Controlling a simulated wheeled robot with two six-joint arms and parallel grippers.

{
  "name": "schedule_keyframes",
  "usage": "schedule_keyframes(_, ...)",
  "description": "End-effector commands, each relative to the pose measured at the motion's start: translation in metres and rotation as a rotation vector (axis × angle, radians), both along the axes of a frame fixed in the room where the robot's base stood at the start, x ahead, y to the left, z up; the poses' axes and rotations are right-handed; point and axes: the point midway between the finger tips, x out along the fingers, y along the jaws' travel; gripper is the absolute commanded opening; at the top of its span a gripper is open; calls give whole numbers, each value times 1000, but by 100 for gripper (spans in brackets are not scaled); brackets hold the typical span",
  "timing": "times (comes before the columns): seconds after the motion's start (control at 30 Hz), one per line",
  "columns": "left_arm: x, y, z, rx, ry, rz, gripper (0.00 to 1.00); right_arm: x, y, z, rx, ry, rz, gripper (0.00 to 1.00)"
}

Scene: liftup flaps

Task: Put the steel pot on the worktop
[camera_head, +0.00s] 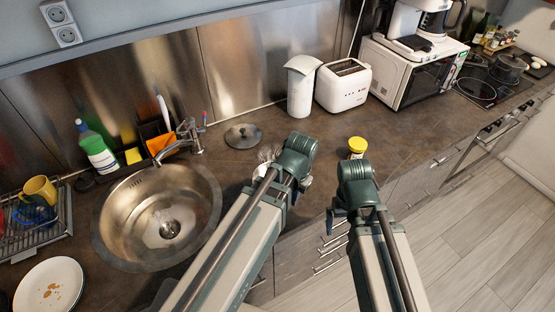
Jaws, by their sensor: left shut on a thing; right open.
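My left gripper (283,190) is over the worktop (225,165) to the right of the sink, its fingers largely hidden by its own wrist. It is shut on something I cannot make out. A pale, shiny object (262,171) shows partly behind it; I cannot tell if this is the steel pot. My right gripper (338,216) is open at the worktop's front edge, above the drawers. A lidded dark pot (508,67) stands on the hob at the far right. A round lid (243,135) lies on the worktop behind my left gripper.
The round sink (207,205) with its tap (190,135) is at the left, beside a dish rack (62,225) and a white plate (50,287). A yellow-lidded jar (357,146) stands behind my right gripper. A toaster (343,85) and microwave (415,72) line the back.

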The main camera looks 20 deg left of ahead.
Motion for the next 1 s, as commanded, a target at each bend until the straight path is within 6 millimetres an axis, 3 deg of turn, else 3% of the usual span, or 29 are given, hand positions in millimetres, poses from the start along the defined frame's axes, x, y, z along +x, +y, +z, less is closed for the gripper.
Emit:
schedule_keyframes(0.03,-15,-4,-6,1,-1,-10,0,0,0,-6,0,0,0,100)
schedule_keyframes(0.1,-24,-8,-8,1,0,-19,0,0,0,-8,0,0,0,100)
schedule_keyframes(0.37,-30,-13,-9,1,-1,-27,0,0,0,-9,0,0,0,100)
schedule_keyframes(0.47,-18,-11,-10,2,-1,-25,0,0,0,-10,0,0,0,100)
schedule_keyframes(0.8,62,1,-18,1,-2,-25,0,0,0,-18,0,0,0,100)
schedule_keyframes(1.0,99,8,-22,1,-2,-26,0,0,0,-22,0,0,0,100)
